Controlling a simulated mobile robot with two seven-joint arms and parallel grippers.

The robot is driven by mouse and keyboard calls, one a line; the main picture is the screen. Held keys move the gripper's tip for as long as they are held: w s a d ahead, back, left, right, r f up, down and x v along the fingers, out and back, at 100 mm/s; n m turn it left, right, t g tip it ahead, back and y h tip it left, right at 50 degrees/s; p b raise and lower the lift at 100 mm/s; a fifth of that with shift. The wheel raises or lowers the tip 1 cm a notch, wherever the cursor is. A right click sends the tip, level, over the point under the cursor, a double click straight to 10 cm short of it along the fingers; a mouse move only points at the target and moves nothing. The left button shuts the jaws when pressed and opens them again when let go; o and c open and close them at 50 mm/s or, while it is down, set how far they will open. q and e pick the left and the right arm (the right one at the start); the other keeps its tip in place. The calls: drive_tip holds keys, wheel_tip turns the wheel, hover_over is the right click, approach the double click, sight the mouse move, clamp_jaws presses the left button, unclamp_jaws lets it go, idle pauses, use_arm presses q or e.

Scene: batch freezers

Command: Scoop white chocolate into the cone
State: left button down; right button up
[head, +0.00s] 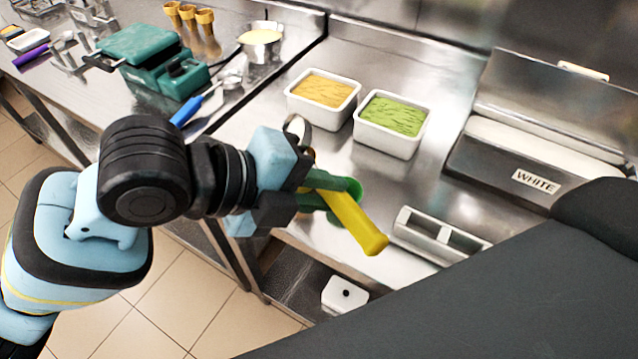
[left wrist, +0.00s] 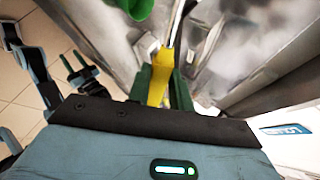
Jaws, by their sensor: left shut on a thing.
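My left gripper (head: 325,197) is shut on a yellow handle (head: 357,225), over the front of the steel counter. In the left wrist view the yellow handle (left wrist: 158,78) sits between the green fingers (left wrist: 160,85), and a thin metal shaft runs up beyond it. A round bright green part (head: 352,187) shows behind the fingers; I cannot tell if it belongs to the held tool. Brown cones (head: 205,20) stand at the back left.
White tubs of orange (head: 322,112) and green (head: 393,145) contents stand mid-counter. A steel holder (head: 440,238) lies at the front. A green appliance (head: 155,62), a blue-handled tool (head: 190,108) and a steel pot (head: 262,50) are left. A dark shape covers the lower right.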

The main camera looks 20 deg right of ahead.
use_arm(q)
drive_tip(key=shift+a+f+h+b, duration=0.15)
drive_tip(key=shift+f+h+b, duration=0.3)
drive_tip(key=shift+h+b, duration=0.05)
drive_tip(key=h+b, duration=0.2)
drive_tip(key=b, duration=0.1)
drive_tip(key=shift+a+f, duration=0.15)
drive_tip(key=shift+f, duration=0.25)
drive_tip(key=h+b, duration=0.2)
drive_tip(key=b, duration=0.2)
drive_tip(key=shift+a+f, duration=0.15)
use_arm(e)
wheel_tip(320, 180, down, 8)
drive_tip(key=s+g, duration=0.1)
drive_tip(key=s, duration=0.1)
drive_tip(key=shift+f, duration=0.1)
drive_tip(key=shift+s+f, duration=0.2)
drive_tip(key=shift+s, duration=0.15)
drive_tip(key=shift+w+r, duration=0.1)
drive_tip(key=shift+r, duration=0.05)
